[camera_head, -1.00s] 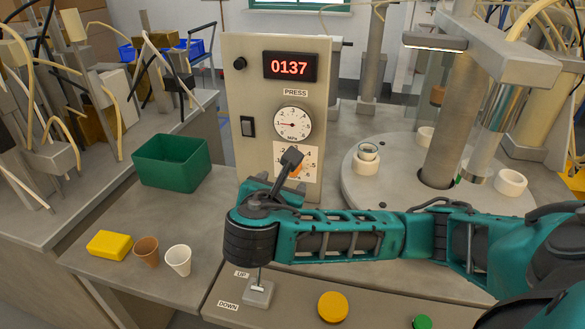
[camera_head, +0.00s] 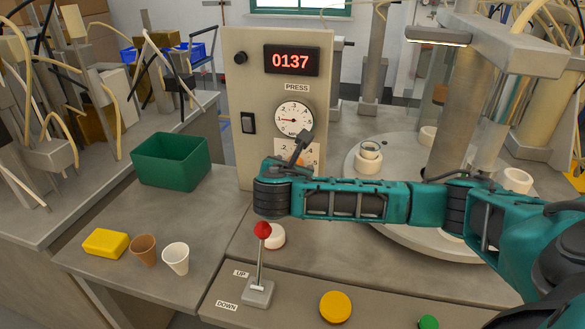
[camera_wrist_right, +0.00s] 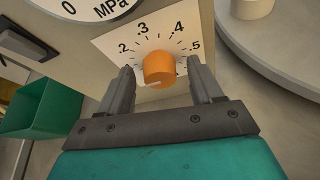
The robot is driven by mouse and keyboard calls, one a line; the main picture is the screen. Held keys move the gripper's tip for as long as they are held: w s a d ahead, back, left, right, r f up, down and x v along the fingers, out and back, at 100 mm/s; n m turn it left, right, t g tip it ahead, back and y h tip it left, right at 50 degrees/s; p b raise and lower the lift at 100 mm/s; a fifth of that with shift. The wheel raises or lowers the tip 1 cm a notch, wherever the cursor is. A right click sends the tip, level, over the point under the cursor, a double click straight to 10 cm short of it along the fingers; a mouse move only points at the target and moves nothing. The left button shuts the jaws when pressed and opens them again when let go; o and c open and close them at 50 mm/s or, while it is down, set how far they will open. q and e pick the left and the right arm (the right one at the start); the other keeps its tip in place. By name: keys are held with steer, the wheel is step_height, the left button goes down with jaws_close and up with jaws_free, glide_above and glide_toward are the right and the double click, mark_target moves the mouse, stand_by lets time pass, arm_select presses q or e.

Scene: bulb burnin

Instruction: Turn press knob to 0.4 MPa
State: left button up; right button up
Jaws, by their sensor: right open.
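The orange press knob (camera_wrist_right: 158,68) sits on a white scale plate in the right wrist view, with marks .2, .3, .4 and .5 readable. A pale mark shows on the knob's lower edge. My right gripper (camera_wrist_right: 163,78) is open, with one finger on each side of the knob and a gap to it; contact is not visible. In the head view my right gripper (camera_head: 303,143) is in front of the scale plate (camera_head: 312,152) and hides most of the knob. The round MPa gauge (camera_head: 294,119) above has its needle pointing left. My left gripper is not in view.
The panel (camera_head: 236,75) carries a red display (camera_head: 291,61) reading 0137 and a black switch (camera_head: 248,122). A red-tipped lever (camera_head: 262,231) stands in front, near a yellow button (camera_head: 335,307). A green bin (camera_head: 170,160) and cups stand left. A round turntable (camera_head: 365,190) is right.

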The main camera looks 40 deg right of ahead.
steer(key=shift+c, duration=0.5)
steer(key=shift+c, duration=0.7)
steer(key=c, duration=0.8)
steer(key=shift+s+f+m+t+y+p, duration=0.1)
steer(key=shift+m+t+y+p, duration=0.5)
steer(key=shift+m, duration=0.6)
steer(key=shift+s+f+m+t+y+p, duration=0.1)
steer(key=shift+m+t+y+p, duration=0.2)
steer(key=shift+m+t, duration=0.7)
steer(key=shift+w+m, duration=0.1)
steer(key=shift+m, duration=0.2)
